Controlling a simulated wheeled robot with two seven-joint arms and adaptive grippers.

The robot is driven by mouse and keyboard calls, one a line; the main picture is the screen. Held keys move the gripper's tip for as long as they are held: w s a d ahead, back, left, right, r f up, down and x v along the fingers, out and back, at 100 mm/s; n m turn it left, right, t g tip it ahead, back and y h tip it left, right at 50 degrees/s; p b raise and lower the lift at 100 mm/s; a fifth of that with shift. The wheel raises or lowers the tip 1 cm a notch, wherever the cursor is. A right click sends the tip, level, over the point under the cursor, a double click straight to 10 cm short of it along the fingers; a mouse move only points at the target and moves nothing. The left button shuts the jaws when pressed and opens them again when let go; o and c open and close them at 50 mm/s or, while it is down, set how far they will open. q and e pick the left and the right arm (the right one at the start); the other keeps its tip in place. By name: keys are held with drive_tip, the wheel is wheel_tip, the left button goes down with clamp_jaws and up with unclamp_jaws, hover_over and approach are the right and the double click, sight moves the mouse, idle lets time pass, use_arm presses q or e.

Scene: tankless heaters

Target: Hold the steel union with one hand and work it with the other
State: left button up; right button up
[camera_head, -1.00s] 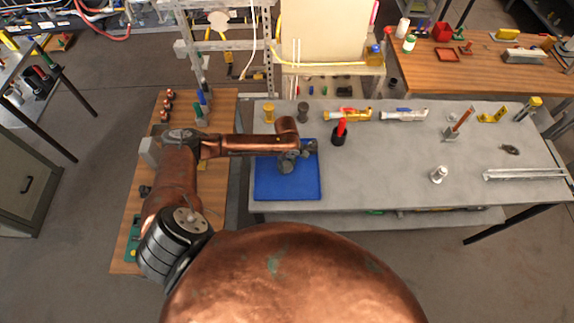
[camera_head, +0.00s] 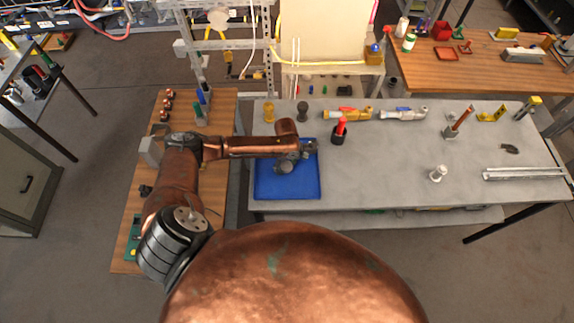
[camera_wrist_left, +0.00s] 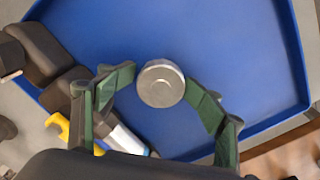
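The steel union, a round silver piece (camera_wrist_left: 161,83), stands between the green fingertips of my left gripper (camera_wrist_left: 161,77) in the left wrist view. Both fingertips appear to touch its sides, so the gripper looks shut on it. In the head view the left gripper (camera_head: 294,161) is over the blue tray (camera_head: 302,190), and a grey round part (camera_head: 284,167) shows below it. The fingers are too small there to make out. My right gripper is not in view.
A black holder with a red-handled tool (camera_head: 339,133) stands right of the tray. Yellow and white valve-like parts (camera_head: 350,113) (camera_head: 404,115) lie behind it. A small silver fitting (camera_head: 438,173) stands on the grey table (camera_head: 390,185), whose middle is mostly clear.

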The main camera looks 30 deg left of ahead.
sight(286, 166)
use_arm(q)
drive_tip(key=shift+s, duration=0.3)
drive_tip(key=shift+r, duration=0.35)
wheel_tip(286, 166, up, 13)
drive_tip(key=shift+f+b, duration=0.15)
drive_tip(key=shift+b, duration=0.3)
drive_tip(key=shift+a, duration=0.1)
